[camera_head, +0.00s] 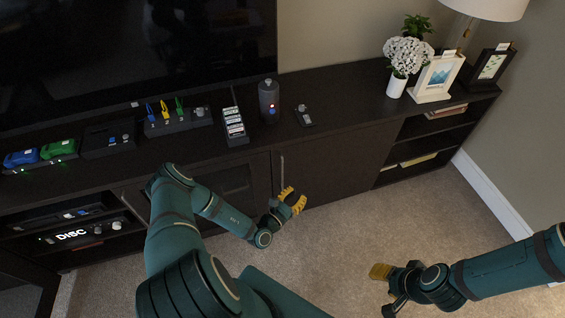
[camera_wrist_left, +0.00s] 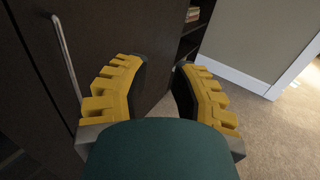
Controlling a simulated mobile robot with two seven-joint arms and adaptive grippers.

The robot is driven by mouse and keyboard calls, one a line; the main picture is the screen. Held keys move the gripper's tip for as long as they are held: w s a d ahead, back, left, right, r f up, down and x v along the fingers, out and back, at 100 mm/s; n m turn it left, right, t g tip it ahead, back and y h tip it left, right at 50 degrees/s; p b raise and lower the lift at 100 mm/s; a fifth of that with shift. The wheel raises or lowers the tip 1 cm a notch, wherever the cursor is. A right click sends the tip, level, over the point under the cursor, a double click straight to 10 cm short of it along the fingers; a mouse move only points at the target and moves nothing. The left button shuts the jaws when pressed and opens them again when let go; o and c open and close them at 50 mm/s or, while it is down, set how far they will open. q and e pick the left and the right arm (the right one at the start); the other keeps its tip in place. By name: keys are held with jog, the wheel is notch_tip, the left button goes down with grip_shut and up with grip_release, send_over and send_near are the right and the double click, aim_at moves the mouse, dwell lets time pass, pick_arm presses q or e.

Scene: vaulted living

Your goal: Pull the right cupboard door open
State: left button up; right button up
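The right cupboard door (camera_head: 345,160) is a dark brown panel in the low cabinet and looks shut, flush with the front. Its thin vertical metal handle (camera_head: 282,172) is near the door's left edge. The handle also shows at the left of the left wrist view (camera_wrist_left: 68,55). My left gripper (camera_head: 291,199) is in front of the door, just right of the handle's lower end. In the left wrist view its yellow fingers (camera_wrist_left: 158,88) are apart with nothing between them, and the handle lies outside them. My right gripper (camera_head: 382,280) is low over the carpet, away from the cabinet; its finger opening is unclear.
Open shelves (camera_head: 425,145) are right of the door. The cabinet top (camera_head: 350,90) carries a grey bottle (camera_head: 268,100), a remote (camera_head: 304,116), a flower vase (camera_head: 397,84), photo frames (camera_head: 437,76) and a lamp. The carpet (camera_head: 340,235) before the door is clear apart from my arms.

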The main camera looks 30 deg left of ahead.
aim_at(282, 166)
pick_arm(q)
jog(key=s+a+f+n+y, duration=0.25)
jog(key=a+n+y, duration=0.25)
jog(key=a+y, duration=0.35)
jog(key=shift+g+h, duration=0.3)
jog(key=shift+h, duration=0.15)
jog(key=b+x, duration=0.1)
jog(key=x, duration=0.3)
jog(key=b+x, duration=0.1)
jog(key=x, duration=0.4)
jog(key=b+x, duration=0.1)
jog(key=x, duration=0.4)
jog(key=shift+a+f, duration=0.1)
jog(key=shift+f, duration=0.15)
grip_shut()
